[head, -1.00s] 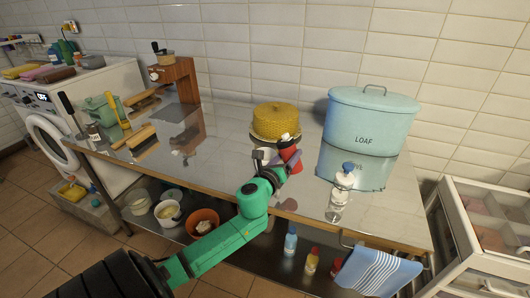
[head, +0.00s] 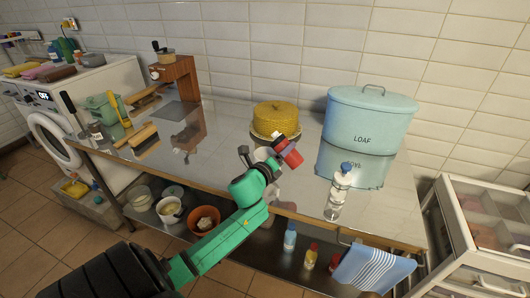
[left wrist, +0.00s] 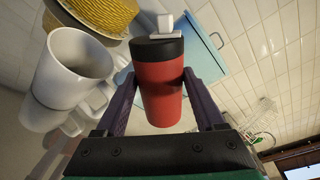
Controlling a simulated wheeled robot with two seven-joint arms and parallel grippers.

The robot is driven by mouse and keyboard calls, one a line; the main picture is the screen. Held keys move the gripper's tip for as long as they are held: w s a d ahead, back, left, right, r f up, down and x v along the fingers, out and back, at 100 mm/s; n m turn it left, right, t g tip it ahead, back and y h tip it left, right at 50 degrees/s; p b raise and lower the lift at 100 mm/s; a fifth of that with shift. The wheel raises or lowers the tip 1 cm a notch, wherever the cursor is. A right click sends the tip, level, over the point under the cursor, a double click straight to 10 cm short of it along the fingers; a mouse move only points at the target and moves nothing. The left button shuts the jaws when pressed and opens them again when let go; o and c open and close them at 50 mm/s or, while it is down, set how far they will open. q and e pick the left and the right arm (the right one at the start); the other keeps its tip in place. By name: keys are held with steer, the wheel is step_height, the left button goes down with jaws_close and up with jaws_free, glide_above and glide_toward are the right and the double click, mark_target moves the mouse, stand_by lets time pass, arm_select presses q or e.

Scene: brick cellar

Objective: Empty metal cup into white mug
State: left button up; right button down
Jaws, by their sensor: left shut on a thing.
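My left gripper (left wrist: 160,85) is shut on a red cup (left wrist: 163,92) with a black top band and a pale flap at its top; no bare metal shows on it. In the head view my left gripper (head: 276,162) holds this cup (head: 291,154) tilted, its black end up and to the left, above the worktop. The white mug (left wrist: 68,70) shows in the left wrist view to the left of the cup, apart from it, its open mouth visible. In the head view the mug (head: 261,155) is partly hidden behind my gripper. My right gripper is not in view.
A yellow cake-like thing (head: 275,118) on a stand is just behind the mug. A blue LOAF bin (head: 368,120) and a bottle with a blue cap (head: 339,186) stand to the right.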

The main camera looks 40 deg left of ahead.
arm_select(q)
steer(key=shift+w+f+n, duration=0.2)
steer(key=shift+f+n, duration=0.05)
steer(key=shift+n, duration=0.15)
steer(key=shift+s+f+n+h, duration=0.1)
steer(key=shift+s+n+h, duration=0.05)
steer(key=shift+n+h, duration=0.2)
steer(key=shift+n, duration=0.25)
steer(key=shift+r+n+p, duration=0.35)
steer(key=shift+n+p, duration=0.05)
steer(key=shift+a, duration=0.1)
steer(key=shift+r, duration=0.1)
steer(key=shift+a+n+p, duration=0.25)
steer(key=shift+n+p, duration=0.05)
steer(key=shift+n, duration=0.1)
steer(key=shift+a+r+h, duration=0.1)
steer(key=shift+r+h, duration=0.05)
steer(key=shift+h, duration=0.1)
